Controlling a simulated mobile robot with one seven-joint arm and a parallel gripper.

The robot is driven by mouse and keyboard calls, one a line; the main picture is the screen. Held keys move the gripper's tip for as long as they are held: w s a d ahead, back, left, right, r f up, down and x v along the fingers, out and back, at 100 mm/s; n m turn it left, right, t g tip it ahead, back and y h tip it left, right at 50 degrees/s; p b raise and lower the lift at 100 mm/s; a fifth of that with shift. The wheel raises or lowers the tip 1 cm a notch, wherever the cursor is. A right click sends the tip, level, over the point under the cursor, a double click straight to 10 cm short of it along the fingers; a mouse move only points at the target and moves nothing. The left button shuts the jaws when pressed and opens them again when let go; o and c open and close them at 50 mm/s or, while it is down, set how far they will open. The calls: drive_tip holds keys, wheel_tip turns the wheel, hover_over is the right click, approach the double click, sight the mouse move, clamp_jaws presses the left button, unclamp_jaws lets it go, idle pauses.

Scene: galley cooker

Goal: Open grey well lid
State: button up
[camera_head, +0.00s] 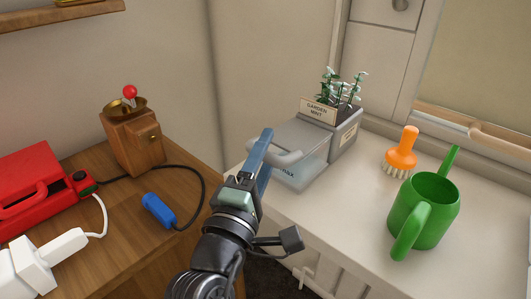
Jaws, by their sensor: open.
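The grey well lid (305,138) lies over the front part of a grey planter box (343,140). It looks closed. A pale rounded grey handle (291,157) stands out at its front left side. The front of the well below is bluish and see-through, with "max" lettering partly visible. My gripper (266,148) is at the handle, with one blue finger showing along its left side. The jaws are open. The other finger is mostly hidden, and I cannot tell whether either finger touches the handle.
Mint plants (342,88) grow at the box's back. A green watering can (424,210) and an orange brush (402,150) stand right on the white counter (345,215). Left, a wooden table (110,225) holds a grinder (133,140), a red case (38,190) and a blue corded object (158,210).

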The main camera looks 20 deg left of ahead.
drive_tip(key=shift+c, duration=0.2)
clamp_jaws()
idle(1.1)
